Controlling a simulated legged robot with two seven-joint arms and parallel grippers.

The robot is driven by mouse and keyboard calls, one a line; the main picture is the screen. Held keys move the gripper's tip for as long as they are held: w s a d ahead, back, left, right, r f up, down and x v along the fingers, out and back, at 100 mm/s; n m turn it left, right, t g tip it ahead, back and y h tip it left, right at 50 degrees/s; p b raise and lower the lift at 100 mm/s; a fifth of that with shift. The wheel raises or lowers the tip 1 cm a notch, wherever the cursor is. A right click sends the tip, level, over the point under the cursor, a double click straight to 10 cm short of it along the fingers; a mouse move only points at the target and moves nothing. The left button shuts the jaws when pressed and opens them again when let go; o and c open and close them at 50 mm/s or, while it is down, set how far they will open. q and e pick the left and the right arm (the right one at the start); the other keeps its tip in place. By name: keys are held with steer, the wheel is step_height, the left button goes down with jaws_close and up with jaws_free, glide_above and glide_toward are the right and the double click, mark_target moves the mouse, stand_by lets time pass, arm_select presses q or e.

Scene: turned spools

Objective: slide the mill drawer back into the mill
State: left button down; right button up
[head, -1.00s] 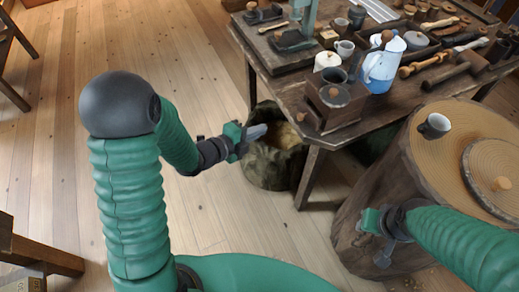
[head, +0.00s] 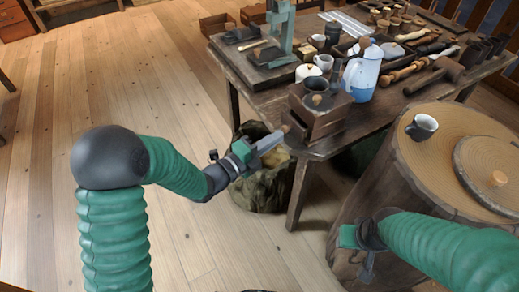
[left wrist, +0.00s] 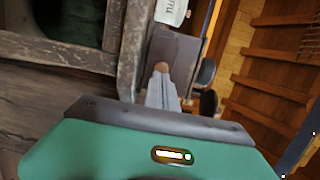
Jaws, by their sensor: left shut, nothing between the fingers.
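How far the drawer stands out is hard to tell. My left gripper (head: 281,136) is shut and empty, its fingertips close to the knob. In the left wrist view the fingertips (left wrist: 160,82) point at the knob (left wrist: 162,67) on the brown front; contact is unclear. My right gripper (head: 358,250) is low beside the stump; its jaws are unclear.
The table (head: 262,88) holds a blue-white pot (head: 362,75), mugs, a green press stand (head: 280,35) and wooden tools around the mill. A sack-like container (head: 262,190) stands on the floor below my left gripper. A stump (head: 400,190) with a cup stands at right.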

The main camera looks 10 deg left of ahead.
mark_target(285, 131)
arm_select(q)
steer(key=shift+w+d, duration=0.3)
steer(key=shift+w, duration=0.15)
steer(key=shift+b+x, duration=0.6)
steer(key=shift+x, duration=0.45)
steer(key=shift+r, duration=0.1)
